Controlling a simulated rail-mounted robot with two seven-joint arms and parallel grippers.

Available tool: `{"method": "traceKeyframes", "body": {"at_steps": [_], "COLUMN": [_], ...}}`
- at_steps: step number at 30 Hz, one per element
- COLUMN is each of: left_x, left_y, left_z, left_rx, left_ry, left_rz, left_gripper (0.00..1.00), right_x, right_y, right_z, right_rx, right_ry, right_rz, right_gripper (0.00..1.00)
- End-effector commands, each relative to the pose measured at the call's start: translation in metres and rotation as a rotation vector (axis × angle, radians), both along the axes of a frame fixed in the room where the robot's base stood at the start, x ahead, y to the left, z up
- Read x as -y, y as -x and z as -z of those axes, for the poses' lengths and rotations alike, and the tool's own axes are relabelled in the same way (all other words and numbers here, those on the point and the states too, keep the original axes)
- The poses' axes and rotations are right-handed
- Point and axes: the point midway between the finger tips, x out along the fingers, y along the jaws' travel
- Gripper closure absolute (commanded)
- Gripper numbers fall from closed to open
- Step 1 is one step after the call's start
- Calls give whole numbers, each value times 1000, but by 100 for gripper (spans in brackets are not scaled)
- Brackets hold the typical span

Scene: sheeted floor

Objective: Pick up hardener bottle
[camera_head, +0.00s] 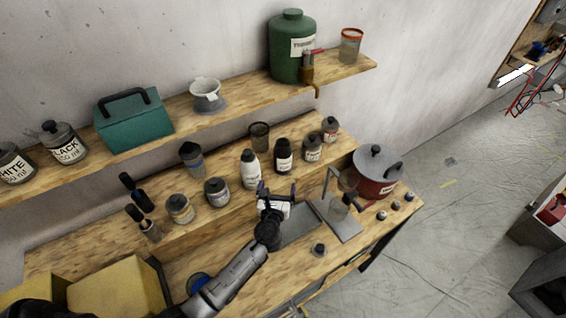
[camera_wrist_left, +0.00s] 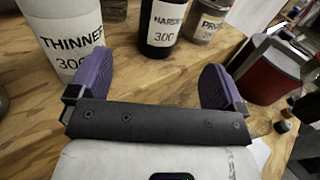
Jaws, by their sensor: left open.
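The hardener bottle (camera_head: 283,157) is dark with a white label and stands upright on the raised wooden shelf of the bench. In the left wrist view the hardener bottle (camera_wrist_left: 161,24) shows its partly cut-off label, beyond and between the purple fingers. My left gripper (camera_head: 278,190) is open and empty, in front of the bottle and apart from it. Its two fingers (camera_wrist_left: 154,78) are spread wide in the left wrist view. The white thinner bottle (camera_head: 250,169) stands just left of the hardener, close to the left finger in the wrist view. My right gripper is not in view.
A primer jar (camera_head: 312,149) stands right of the hardener. A dark cup (camera_head: 259,136) is behind, and several jars stand to the left. A red pot (camera_head: 377,172) is at the right. An upper shelf (camera_head: 235,103) runs behind, above the bottles.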

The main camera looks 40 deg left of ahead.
Motion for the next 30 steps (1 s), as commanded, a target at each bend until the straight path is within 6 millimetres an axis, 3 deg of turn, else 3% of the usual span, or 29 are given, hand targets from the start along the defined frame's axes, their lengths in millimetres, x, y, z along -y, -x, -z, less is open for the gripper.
{"method": "traceKeyframes", "body": {"at_steps": [9, 20, 30], "left_x": [-28, -42, -61], "left_y": [-48, -69, -104], "left_z": [2, 1, 2], "left_rx": [-5, -5, -3], "left_ry": [-21, -18, -16], "left_rz": [4, 4, 3], "left_gripper": [4, 4, 4], "right_x": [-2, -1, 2], "right_y": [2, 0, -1], "right_z": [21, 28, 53], "right_rx": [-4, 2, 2], "right_ry": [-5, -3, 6], "right_rz": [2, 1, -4], "right_gripper": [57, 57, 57]}}
